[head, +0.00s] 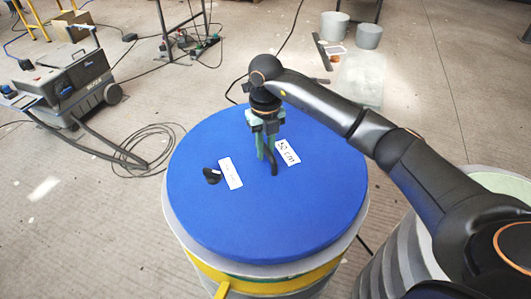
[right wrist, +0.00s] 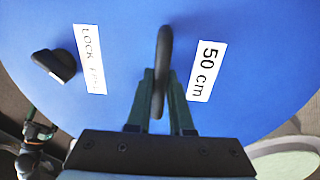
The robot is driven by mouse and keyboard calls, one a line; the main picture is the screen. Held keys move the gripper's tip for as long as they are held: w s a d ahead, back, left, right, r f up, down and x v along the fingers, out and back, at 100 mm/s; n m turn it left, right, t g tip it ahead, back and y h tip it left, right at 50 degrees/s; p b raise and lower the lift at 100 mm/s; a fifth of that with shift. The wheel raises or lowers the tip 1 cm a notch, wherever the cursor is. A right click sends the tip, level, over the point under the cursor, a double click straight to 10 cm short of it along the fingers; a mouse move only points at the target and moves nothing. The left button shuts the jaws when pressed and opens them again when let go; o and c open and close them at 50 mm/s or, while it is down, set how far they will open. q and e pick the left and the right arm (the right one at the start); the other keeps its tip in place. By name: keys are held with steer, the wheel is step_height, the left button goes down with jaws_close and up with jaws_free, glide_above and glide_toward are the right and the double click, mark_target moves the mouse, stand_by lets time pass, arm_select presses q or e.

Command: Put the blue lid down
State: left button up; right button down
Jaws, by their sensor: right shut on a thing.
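The round blue lid (head: 215,135) lies roughly level over a pale drum (head: 192,238) with a yellow band. I cannot tell whether it rests fully on the rim. My right gripper (head: 266,150) is above the lid's middle, shut on its dark upright handle (head: 274,165). In the right wrist view the gripper's green fingers (right wrist: 161,85) stand on both sides of the handle (right wrist: 163,50). A black knob (head: 212,176), a lock label (head: 230,173) and a "50 cm" label (head: 287,153) are on the lid.
A grey container (head: 405,255) with a pale top stands close at the right, under my right arm. A vacuum cleaner (head: 70,85) and coiled cable (head: 150,145) lie at the left. Two grey buckets (head: 368,36) stand at the back. Open floor lies left of the drum.

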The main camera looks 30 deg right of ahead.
mark_target(266, 146)
steer(key=shift+f, duration=0.75)
steer(key=c, duration=0.8)
jaws_free()
steer(key=shift+f, duration=0.1)
step_height(266, 146, up, 12)
steer(key=shift+r+p, duration=0.1)
steer(key=shift+p, duration=0.2)
